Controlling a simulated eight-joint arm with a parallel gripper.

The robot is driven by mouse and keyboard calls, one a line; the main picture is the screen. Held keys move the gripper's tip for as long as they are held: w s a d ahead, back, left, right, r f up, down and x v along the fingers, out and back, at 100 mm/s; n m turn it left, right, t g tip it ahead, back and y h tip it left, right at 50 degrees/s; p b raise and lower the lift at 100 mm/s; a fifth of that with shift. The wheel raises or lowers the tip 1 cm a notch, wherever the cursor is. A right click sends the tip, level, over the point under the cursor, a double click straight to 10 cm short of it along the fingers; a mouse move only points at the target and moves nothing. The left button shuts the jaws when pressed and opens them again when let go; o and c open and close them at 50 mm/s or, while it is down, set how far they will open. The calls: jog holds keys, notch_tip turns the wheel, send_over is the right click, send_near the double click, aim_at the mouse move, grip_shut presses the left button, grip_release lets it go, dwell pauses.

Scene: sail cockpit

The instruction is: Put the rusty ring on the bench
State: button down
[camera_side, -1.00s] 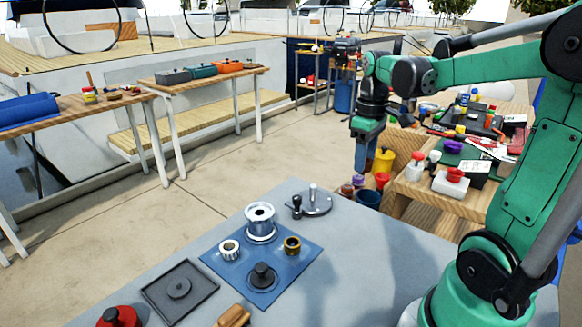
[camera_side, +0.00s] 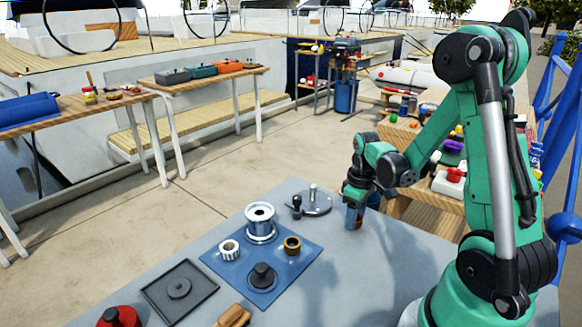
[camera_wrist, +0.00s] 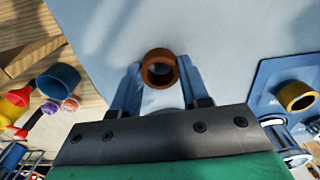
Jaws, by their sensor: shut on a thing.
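The rusty ring (camera_wrist: 160,68) is a short brown, open-centred ring between the blue fingertips of my gripper (camera_wrist: 160,85) in the wrist view. My gripper is shut on it. In the side view my gripper (camera_side: 354,218) points down, low over the right rear part of the grey bench (camera_side: 345,265). A rusty-brown patch shows between its fingers there. I cannot tell whether the ring touches the bench top.
A blue mat (camera_side: 222,262) left of my gripper carries a silver winch drum, a white gear, a brass ring (camera_side: 292,245) and a black part. Bare bench is in front. A cluttered wooden table (camera_side: 425,210) stands behind.

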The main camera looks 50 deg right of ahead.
jog(key=shift+f, duration=0.15)
jog(key=shift+c, duration=2.1)
grip_release()
jog(key=shift+f, duration=0.1)
notch_tip(320, 180, up, 12)
jog(key=w+a+r+t, duration=0.1)
jog(key=a+t, duration=0.6)
jog(key=a, duration=1)
jog(key=shift+w+r, duration=0.3)
jog(key=shift+w, duration=0.3)
